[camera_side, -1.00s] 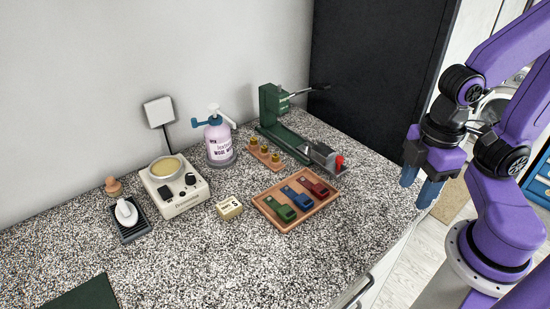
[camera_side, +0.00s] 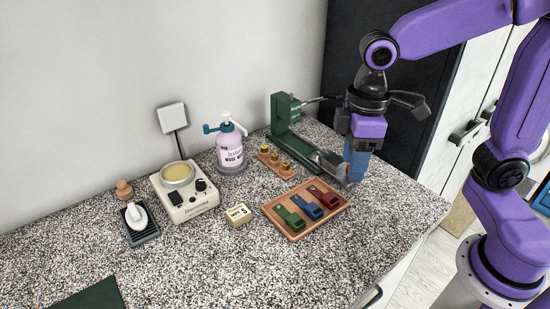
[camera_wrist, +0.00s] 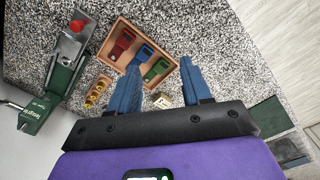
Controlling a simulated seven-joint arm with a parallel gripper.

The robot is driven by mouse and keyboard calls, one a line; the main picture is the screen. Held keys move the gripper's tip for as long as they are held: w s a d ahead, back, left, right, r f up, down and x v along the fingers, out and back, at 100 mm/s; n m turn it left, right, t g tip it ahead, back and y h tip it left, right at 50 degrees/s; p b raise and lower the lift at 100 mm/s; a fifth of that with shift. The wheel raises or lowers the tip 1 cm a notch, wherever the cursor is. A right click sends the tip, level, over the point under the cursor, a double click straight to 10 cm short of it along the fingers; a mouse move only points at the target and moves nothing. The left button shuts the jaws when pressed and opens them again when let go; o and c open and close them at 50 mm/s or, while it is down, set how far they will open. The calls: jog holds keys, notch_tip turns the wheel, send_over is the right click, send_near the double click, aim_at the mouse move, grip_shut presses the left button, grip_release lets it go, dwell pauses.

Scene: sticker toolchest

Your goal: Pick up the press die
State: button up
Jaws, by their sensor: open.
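The frames do not label the press die. Several small brass pieces stand in a wooden strip (camera_side: 277,164) beside the green press (camera_side: 291,130), and they may include it. In the wrist view the brass pieces (camera_wrist: 97,90) are left of my fingers, next to the press (camera_wrist: 38,112). My gripper (camera_side: 351,180) points down with blue fingers over the right end of the press base, partly hiding the grey block there. In the wrist view my gripper (camera_wrist: 162,65) is open, its fingers apart with nothing held between them.
A wooden tray (camera_side: 292,238) holds a green, a blue and a red tool. A small yellow box (camera_side: 239,215), a spray bottle (camera_side: 229,148) and a cream heater (camera_side: 185,202) stand left. A red knob (camera_wrist: 77,26) sits on the grey block. The counter front is clear.

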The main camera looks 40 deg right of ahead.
jog(key=w+a+r+m, duration=0.2)
jog(key=w+m, duration=0.1)
jog(key=w, duration=1.3)
jog(key=m, duration=0.2)
send_near(275, 155)
notch_tip(275, 155, down, 9)
jog(key=shift+w+a+r, duration=0.1)
jog(key=shift+w+r, duration=0.05)
jog(key=shift+r, duration=0.05)
jog(key=shift+c, duration=0.4)
grip_shut()
